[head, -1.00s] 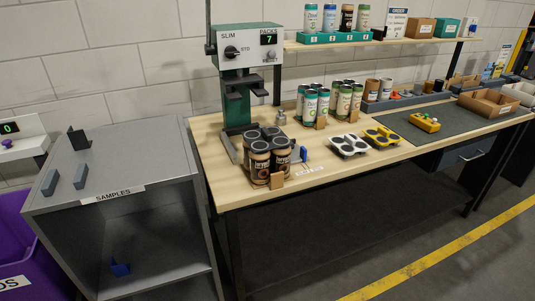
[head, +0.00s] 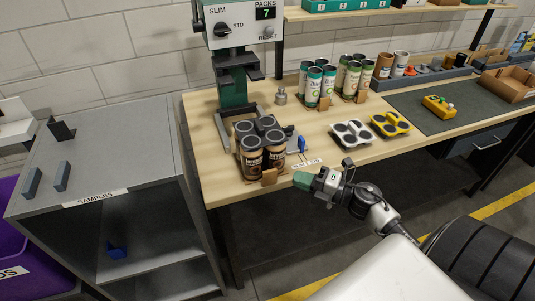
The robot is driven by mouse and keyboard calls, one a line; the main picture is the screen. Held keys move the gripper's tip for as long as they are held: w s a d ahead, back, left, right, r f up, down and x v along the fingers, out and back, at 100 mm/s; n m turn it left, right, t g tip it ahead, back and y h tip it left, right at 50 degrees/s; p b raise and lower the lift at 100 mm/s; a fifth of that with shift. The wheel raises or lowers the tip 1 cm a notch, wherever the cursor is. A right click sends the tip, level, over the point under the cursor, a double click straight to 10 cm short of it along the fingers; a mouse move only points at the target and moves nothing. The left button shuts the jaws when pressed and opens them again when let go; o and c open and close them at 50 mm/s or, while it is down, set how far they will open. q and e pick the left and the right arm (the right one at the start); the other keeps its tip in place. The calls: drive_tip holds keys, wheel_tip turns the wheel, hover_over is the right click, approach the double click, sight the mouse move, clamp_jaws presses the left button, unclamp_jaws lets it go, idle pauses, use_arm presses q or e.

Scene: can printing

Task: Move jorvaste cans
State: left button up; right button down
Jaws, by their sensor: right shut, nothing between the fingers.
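A group of several dark brown cans with black lids, the jorvaste cans (head: 254,163), stands upright on the wooden table near its front left corner, in front of the press. A small brown cardboard block (head: 269,177) sits at their front. My right gripper (head: 301,179) is shut and empty at the table's front edge, just right of the cans and apart from them. Its fingertips are small in the view. My left gripper is out of view.
The green press (head: 238,90) stands behind the cans. The grey samples cabinet (head: 110,165) is at left. A blue item (head: 301,144) stands beside the cans.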

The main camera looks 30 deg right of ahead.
sight(260, 156)
drive_tip(key=p+x, duration=0.2)
drive_tip(key=x, duration=0.5)
drive_tip(key=shift+w+r, duration=0.1)
drive_tip(key=shift+w, duration=0.35)
drive_tip(key=shift+w+d+p, duration=0.2)
drive_tip(key=shift+w+p, duration=0.15)
drive_tip(key=shift+w, duration=0.85)
drive_tip(key=shift+w+d, duration=0.25)
drive_tip(key=shift+w, duration=0.5)
